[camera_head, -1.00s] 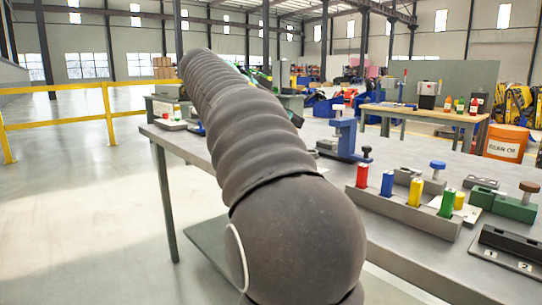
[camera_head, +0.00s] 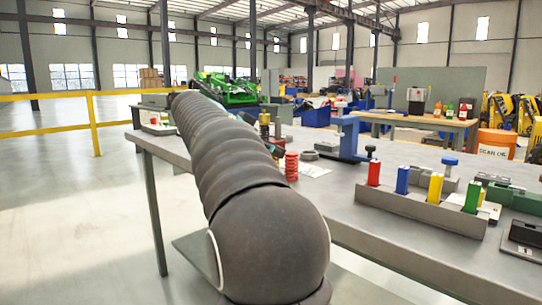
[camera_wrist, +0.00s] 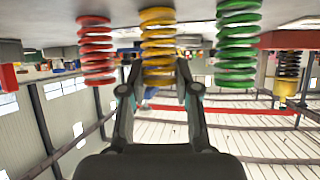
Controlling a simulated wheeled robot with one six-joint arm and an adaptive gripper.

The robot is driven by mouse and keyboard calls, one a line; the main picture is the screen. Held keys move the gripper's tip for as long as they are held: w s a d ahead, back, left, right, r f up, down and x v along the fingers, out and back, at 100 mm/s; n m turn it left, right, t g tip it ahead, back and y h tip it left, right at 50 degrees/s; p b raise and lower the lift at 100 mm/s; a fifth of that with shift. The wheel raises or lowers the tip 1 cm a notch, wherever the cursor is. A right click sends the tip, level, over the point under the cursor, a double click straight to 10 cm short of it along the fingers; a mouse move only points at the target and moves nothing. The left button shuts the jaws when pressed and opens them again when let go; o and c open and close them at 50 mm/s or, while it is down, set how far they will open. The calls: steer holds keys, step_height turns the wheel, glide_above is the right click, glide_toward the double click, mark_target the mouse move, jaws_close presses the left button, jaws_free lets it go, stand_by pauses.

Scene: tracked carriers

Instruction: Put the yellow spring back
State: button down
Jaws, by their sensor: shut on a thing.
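The wrist view is upside down, with the grey table top at its upper edge. The yellow spring (camera_wrist: 157,45) is upright between the fingers of my gripper (camera_wrist: 160,84), which is shut on its end away from the table. I cannot tell whether its other end touches the table. A red spring (camera_wrist: 96,50) and a green spring (camera_wrist: 237,45) stand on either side, apart from the fingers. In the head view the red spring (camera_head: 291,166) shows beside my arm, which hides the yellow spring and my gripper.
In the wrist view, a black spring (camera_wrist: 288,65) with a yellow part is at a red frame (camera_wrist: 290,40). In the head view, a grey rack (camera_head: 420,208) with coloured blocks and a blue fixture (camera_head: 350,137) stand to the right on the table (camera_head: 335,200).

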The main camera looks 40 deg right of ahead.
steer(key=c, duration=0.8)
jaws_free()
steer(key=shift+c, duration=0.2)
steer(key=shift+r, duration=0.15)
steer(key=p+v, duration=0.1)
steer(key=v, duration=1.1)
